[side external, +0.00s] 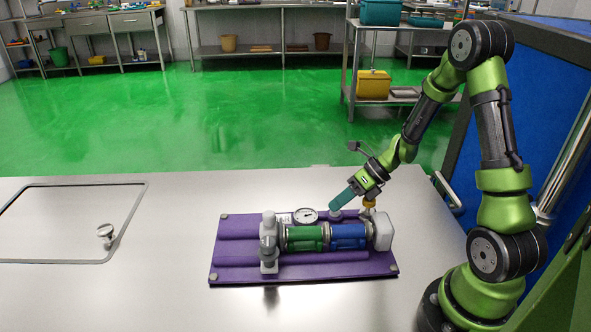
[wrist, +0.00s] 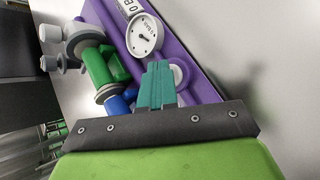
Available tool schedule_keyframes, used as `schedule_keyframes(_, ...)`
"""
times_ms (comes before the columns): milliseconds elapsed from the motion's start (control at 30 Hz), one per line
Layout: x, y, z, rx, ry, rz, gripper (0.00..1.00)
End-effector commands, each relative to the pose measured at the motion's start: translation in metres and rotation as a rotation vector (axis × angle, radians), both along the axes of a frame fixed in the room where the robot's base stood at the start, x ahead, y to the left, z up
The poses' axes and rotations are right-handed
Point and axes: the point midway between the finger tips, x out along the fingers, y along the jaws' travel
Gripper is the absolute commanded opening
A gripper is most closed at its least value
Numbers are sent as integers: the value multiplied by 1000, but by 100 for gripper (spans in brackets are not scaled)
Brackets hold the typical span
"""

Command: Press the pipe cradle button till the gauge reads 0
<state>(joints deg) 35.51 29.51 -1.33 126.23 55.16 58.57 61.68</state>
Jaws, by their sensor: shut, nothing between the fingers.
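The purple pipe cradle (side external: 236,228) lies on the steel table and holds a pipe with a green section (side external: 304,238) and a blue section (side external: 348,236). A round white gauge (side external: 306,215) sits on its far side; its dial also shows in the wrist view (wrist: 146,36), with a dark needle, but I cannot read the value. My gripper (side external: 335,207) has its teal fingers shut and empty, pointing down at a pale round button (side external: 336,215) right of the gauge. In the wrist view the fingertips (wrist: 159,66) partly cover the button (wrist: 180,74). I cannot tell whether they touch it.
A grey valve fitting (side external: 269,245) stands at the pipe's left and a pale end block (side external: 382,232) at its right. A brass-coloured fitting (side external: 369,203) is close to the right of my fingers. The table (side external: 170,270) is clear left of the cradle, up to a recessed panel.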

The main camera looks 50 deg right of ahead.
Motion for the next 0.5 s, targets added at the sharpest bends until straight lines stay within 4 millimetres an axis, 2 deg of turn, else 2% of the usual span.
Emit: schedule_keyframes(500, -1, 0, 17, -1, 0, 1, 0)
